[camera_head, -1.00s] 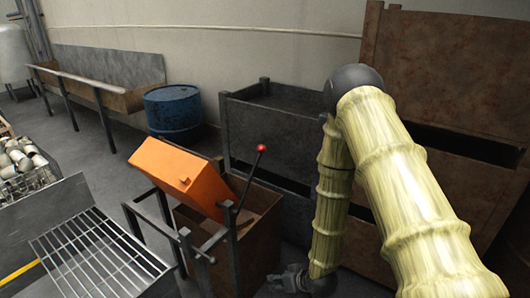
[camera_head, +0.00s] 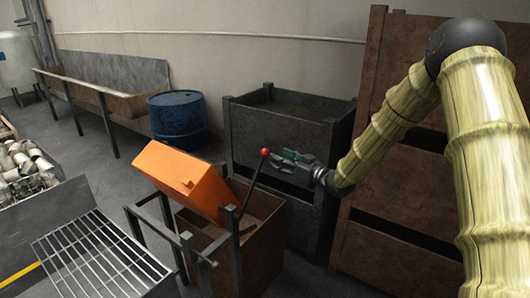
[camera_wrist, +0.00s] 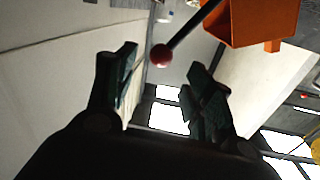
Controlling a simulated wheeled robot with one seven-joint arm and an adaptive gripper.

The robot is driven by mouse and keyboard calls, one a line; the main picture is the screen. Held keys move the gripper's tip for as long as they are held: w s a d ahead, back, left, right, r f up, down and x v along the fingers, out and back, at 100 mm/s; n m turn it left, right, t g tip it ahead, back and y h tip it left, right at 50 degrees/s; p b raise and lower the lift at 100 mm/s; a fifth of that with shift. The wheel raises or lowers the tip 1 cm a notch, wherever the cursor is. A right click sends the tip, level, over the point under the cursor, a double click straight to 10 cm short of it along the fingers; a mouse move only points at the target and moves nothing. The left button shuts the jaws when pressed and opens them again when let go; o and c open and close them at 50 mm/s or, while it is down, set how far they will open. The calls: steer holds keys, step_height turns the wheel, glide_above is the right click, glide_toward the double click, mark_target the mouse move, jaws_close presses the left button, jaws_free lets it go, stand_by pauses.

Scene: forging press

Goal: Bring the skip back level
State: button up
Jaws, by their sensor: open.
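The orange skip (camera_head: 184,178) sits tilted on a dark frame above a rusty bin (camera_head: 262,243). It also shows at the top of the wrist view (camera_wrist: 252,22). A dark lever with a red ball knob (camera_head: 265,152) rises beside the skip, leaning right. The knob (camera_wrist: 162,55) shows in the wrist view ahead of the fingers, near the gap between them. My gripper (camera_head: 278,162) is open and empty, just right of the knob in the head view. In the wrist view its fingers (camera_wrist: 165,85) stand apart; I cannot tell whether either touches the knob.
Dark metal crates (camera_head: 285,125) stand behind my gripper, with taller rusty crates (camera_head: 395,190) to the right. A slatted grate (camera_head: 92,258) lies left of the skip frame. A blue drum (camera_head: 177,117) stands behind.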

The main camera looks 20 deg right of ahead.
mark_target(265, 151)
steer(key=p+x, duration=0.2)
steer(key=x, duration=0.6)
jaws_close()
